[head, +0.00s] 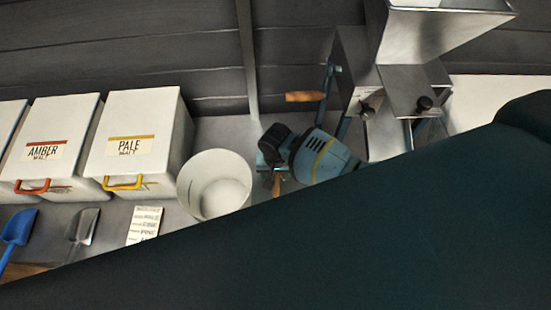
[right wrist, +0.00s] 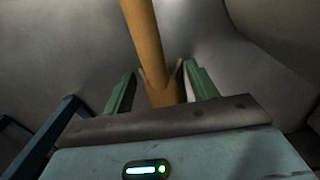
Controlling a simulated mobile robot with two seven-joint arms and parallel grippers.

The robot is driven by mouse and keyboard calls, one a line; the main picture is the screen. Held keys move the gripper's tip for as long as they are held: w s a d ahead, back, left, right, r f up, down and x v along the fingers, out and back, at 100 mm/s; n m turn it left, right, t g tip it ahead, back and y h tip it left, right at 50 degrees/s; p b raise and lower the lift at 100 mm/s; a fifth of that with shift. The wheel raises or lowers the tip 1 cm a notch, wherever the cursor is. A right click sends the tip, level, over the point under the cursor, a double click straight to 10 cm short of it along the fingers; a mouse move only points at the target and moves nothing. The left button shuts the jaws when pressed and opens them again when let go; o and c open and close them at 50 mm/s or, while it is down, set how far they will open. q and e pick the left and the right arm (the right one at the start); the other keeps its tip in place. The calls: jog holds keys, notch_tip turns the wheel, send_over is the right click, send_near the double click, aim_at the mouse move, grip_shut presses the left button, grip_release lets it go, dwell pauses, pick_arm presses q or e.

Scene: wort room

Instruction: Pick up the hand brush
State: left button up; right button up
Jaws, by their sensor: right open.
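A slim wooden handle, which I take for the hand brush's (right wrist: 150,45), stands between the two green fingers of my open right gripper (right wrist: 162,82) in the right wrist view. A gap shows on each side of it, so the fingers look apart from it. In the head view my right gripper (head: 272,166) points down just right of a white bucket, and a bit of the wooden handle (head: 276,187) shows below it. The brush's head and bristles cannot be made out. My left gripper is not in view.
The white bucket (head: 214,186) stands close left of the gripper. A metal mill (head: 385,130) with a wooden crank handle (head: 305,96) stands to the right. Malt bins (head: 140,135), scoops (head: 82,228) and a card (head: 146,224) are farther left. My dark arm hides the front.

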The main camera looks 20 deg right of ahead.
jog(key=shift+r, duration=0.1)
jog(key=shift+c, duration=0.2)
jog(key=c, duration=1.1)
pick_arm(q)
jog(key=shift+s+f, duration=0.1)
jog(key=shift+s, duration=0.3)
pick_arm(e)
jog(key=shift+r, duration=0.1)
